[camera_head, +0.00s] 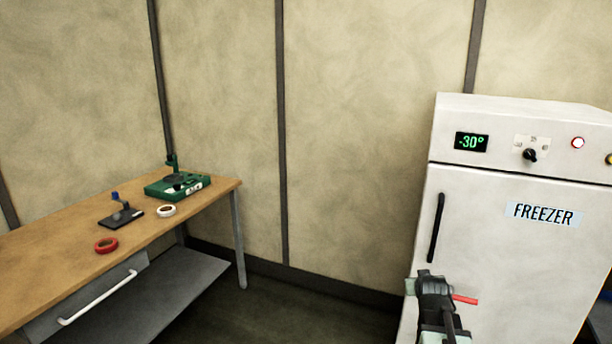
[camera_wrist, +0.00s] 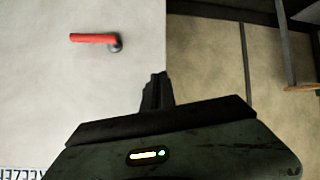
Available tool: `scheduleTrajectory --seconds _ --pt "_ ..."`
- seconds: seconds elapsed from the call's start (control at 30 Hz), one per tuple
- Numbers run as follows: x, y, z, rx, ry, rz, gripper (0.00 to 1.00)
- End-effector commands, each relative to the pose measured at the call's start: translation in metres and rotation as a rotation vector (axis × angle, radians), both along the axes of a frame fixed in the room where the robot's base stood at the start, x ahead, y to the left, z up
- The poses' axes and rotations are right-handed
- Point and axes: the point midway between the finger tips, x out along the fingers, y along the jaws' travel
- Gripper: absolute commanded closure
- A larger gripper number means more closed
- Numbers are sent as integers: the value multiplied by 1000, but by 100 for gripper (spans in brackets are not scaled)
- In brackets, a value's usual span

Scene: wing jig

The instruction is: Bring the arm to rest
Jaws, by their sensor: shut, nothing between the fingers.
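My gripper (camera_head: 432,276) is in front of the lower left part of the white freezer (camera_head: 560,248) in the head view. In the wrist view its dark fingers (camera_wrist: 156,90) are together with nothing between them. A short red lever (camera_head: 465,299) on the freezer shows just right of my gripper in the head view. In the wrist view the red lever (camera_wrist: 93,38) is up and left of the fingertips, apart from them. The freezer door looks closed, and its lower part is hidden by my arm.
A wooden table (camera_head: 50,262) with a drawer stands at the left. It holds a green device (camera_head: 165,187), a black stand (camera_head: 122,216), a white ring (camera_head: 166,211) and a red ring (camera_head: 106,245). Dark floor (camera_head: 285,300) is clear between table and freezer.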

Motion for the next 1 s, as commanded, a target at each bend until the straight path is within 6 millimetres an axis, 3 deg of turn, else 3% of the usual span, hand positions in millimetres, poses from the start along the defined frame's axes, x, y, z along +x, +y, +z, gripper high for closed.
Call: scheduleTrajectory --seconds 0.03,0.1,0.2,0.3,0.4,0.53,1.0 --pt "2 49 0 23 48 59 100" --pt "-7 109 -13 63 149 122 100" --pt "-43 185 -37 128 346 189 100" --pt "-97 228 -60 187 573 205 100" --pt "-148 233 -74 241 771 160 100" --pt "-180 234 -77 272 902 124 100" --pt "-184 233 -77 278 919 111 100"
